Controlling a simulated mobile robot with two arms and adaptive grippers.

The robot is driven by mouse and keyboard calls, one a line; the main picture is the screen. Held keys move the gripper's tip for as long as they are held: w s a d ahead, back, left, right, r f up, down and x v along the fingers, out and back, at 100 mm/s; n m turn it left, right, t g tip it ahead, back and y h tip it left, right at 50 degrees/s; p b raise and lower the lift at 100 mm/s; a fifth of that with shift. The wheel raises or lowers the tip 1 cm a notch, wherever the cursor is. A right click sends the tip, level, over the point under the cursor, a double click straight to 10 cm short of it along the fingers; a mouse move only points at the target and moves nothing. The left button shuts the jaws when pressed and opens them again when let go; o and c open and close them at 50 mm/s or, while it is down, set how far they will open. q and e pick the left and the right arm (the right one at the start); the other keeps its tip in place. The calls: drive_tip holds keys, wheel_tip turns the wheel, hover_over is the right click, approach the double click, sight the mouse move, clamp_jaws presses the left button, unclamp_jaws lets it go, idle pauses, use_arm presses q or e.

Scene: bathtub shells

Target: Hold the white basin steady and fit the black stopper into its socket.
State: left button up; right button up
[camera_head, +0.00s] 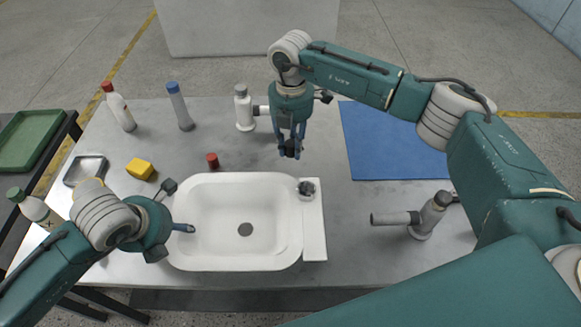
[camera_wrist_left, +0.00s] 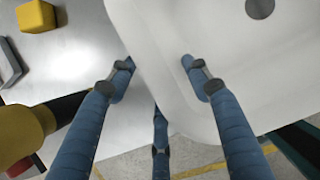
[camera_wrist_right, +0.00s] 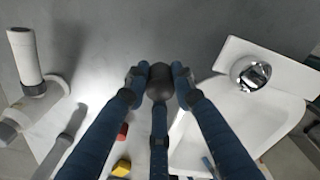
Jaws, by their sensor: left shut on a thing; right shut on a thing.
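The white basin (camera_head: 215,205) lies on the grey table with a dark round drain socket (camera_head: 245,230) in its floor. The socket also shows in the left wrist view (camera_wrist_left: 259,8). My left gripper (camera_head: 186,228) is shut on the basin's left wall; in the left wrist view its fingers (camera_wrist_left: 158,78) straddle the rim. My right gripper (camera_head: 290,148) is shut on the black stopper (camera_wrist_right: 160,82) and holds it beyond the basin's far edge, up and right of the socket in the head view. The stopper is partly hidden by the fingers.
A chrome fitting (camera_head: 306,188) sits on the basin's right ledge. A red cap (camera_head: 212,160), yellow block (camera_head: 140,168), metal tray (camera_head: 85,171) and several bottles stand around. A blue mat (camera_head: 390,145) lies at the back right, a grey tap-like part (camera_head: 425,216) in front of it.

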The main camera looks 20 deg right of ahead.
wheel_tip(320, 180, down, 10)
drive_tip(key=shift+r, duration=0.15)
idle(0.4)
drive_tip(key=o, duration=1)
